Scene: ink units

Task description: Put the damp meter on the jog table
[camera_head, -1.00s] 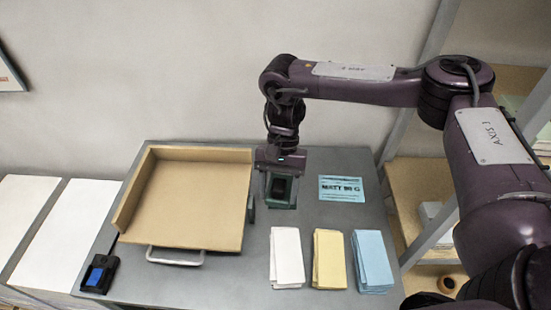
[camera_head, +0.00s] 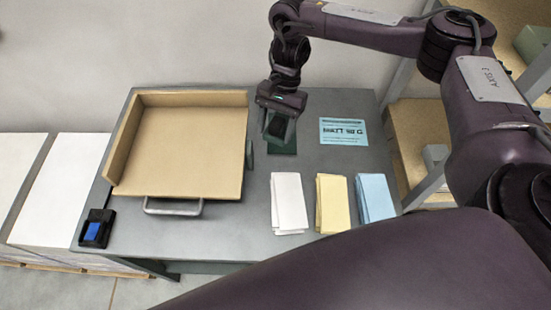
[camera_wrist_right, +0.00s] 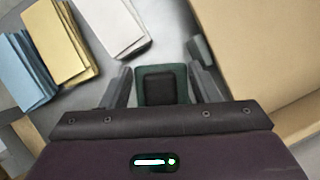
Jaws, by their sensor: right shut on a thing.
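The damp meter seems to be the small black block (camera_wrist_right: 159,84) between my right fingers in the right wrist view. It is over a dark green holder (camera_wrist_right: 176,71), which also shows on the table in the head view (camera_head: 281,147). My right gripper (camera_head: 279,128) points down at it and is shut on the block; I cannot tell whether the block is clear of the holder. The jog table (camera_head: 180,150) is a tan tray with raised left and back walls, just left of the gripper. My left gripper is not in view.
A black box with a blue face (camera_head: 96,228) sits at the table's left corner. White (camera_head: 288,203), yellow (camera_head: 332,203) and blue (camera_head: 375,198) paper stacks lie in front. A blue card (camera_head: 343,131) lies right of the gripper. The tray's surface is clear.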

